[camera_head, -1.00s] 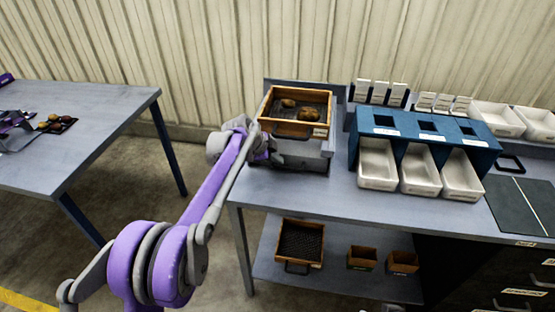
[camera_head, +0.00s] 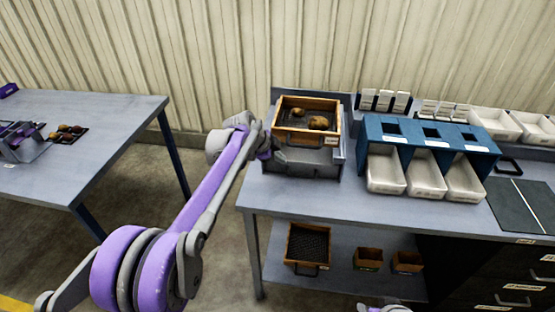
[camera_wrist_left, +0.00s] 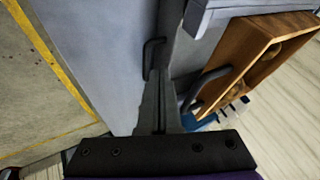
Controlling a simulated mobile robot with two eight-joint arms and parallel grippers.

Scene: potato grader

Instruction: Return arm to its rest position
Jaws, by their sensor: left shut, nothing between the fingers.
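My left arm comes in from the lower left in the head view. Its gripper (camera_head: 266,146) is at the left side of the grey grader (camera_head: 310,163), partly hidden by its own wrist. In the left wrist view its fingers (camera_wrist_left: 163,105) are together with nothing between them. A wooden tray (camera_head: 306,137) with a dark mesh bottom and potatoes (camera_head: 318,123) sits on top of the grader. The tray's wooden side (camera_wrist_left: 245,60) also shows in the wrist view, beyond the fingers.
A blue rack (camera_head: 435,145) with white bins (camera_head: 424,180) stands right of the grader on the grey workbench (camera_head: 320,202). Another wooden tray (camera_head: 309,270) and small boxes are on the shelf below. A second table (camera_head: 100,125) stands left, with open floor between.

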